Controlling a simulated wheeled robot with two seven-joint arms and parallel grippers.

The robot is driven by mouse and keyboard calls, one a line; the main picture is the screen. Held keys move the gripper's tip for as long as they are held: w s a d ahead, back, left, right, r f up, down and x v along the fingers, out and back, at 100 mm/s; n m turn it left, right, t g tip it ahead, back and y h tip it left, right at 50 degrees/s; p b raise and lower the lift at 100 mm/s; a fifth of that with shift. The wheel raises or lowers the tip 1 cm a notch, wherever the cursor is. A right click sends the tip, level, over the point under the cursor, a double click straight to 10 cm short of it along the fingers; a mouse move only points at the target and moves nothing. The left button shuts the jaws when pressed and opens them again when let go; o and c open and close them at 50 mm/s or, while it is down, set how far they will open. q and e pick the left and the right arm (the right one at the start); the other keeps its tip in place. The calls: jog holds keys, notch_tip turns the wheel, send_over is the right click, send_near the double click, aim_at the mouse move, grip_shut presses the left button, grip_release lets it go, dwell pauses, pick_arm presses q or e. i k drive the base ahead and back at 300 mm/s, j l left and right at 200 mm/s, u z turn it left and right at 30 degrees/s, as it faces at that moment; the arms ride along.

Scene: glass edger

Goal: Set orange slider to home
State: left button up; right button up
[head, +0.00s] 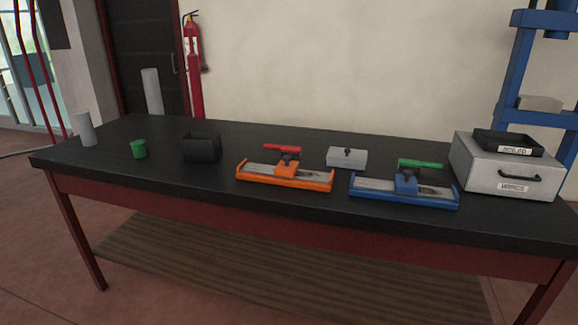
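The orange slider is a low orange base (290,184) with a grey rail, lying near the middle of the black table. Its orange carriage (287,169) sits about midway along the rail, with bare rail showing on both sides. A dark knob or clamp is on top of the carriage, and a red bar handle (282,148) shows just behind and above it. I cannot make out any home mark. Neither of my grippers is in view.
A grey lidded box (347,157), black bin (202,148), green cup (139,149) and grey cylinder (86,129) stand around. A drawer unit (480,170) bears a black tray (508,142). The table's front edge is clear.

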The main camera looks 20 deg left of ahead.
aim_at(287, 168)
jog(key=i+j, duration=0.6)
jog(key=i, duration=0.15)
jog(key=u, duration=0.05)
